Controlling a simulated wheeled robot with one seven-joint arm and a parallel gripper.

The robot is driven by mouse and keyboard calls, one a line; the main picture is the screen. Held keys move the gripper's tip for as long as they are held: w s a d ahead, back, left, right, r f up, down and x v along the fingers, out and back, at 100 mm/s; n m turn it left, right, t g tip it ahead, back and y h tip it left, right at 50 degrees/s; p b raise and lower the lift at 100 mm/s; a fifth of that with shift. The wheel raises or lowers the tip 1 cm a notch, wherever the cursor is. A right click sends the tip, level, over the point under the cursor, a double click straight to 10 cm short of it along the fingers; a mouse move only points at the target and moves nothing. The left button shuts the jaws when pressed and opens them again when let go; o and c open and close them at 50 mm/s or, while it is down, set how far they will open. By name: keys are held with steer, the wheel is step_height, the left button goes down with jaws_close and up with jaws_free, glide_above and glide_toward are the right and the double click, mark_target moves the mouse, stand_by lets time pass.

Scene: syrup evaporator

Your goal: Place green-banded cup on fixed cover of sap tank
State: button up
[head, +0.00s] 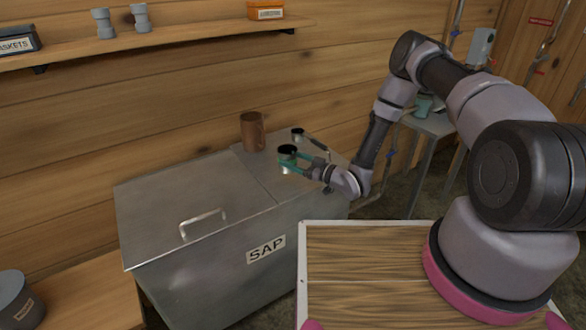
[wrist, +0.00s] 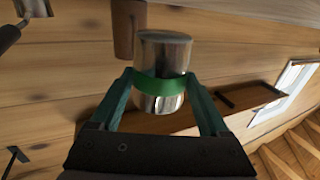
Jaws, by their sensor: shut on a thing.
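The green-banded cup (wrist: 160,72) is a shiny metal cylinder with a green band around its middle. My gripper (wrist: 163,92) is shut on it, with one teal finger on each side at the band. In the head view the cup (head: 287,168) is at the end of my gripper (head: 293,161), over the fixed cover (head: 262,171) of the sap tank. Its top looks dark there. I cannot tell whether its base touches the cover. The sap tank (head: 215,283) is a grey metal box with a SAP label; its left lid, with a handle, is closed.
A copper mug (head: 252,132) stands on the fixed cover behind the held cup. A small dark-topped item with a handle (head: 298,134) lies at the cover's back right. A wall shelf (head: 190,42) is above. The tank's left lid (head: 165,195) is bare.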

steer(key=shift+f, duration=1.9)
steer(key=shift+f, duration=0.15)
steer(key=o, duration=1.2)
steer(key=shift+o, duration=0.2)
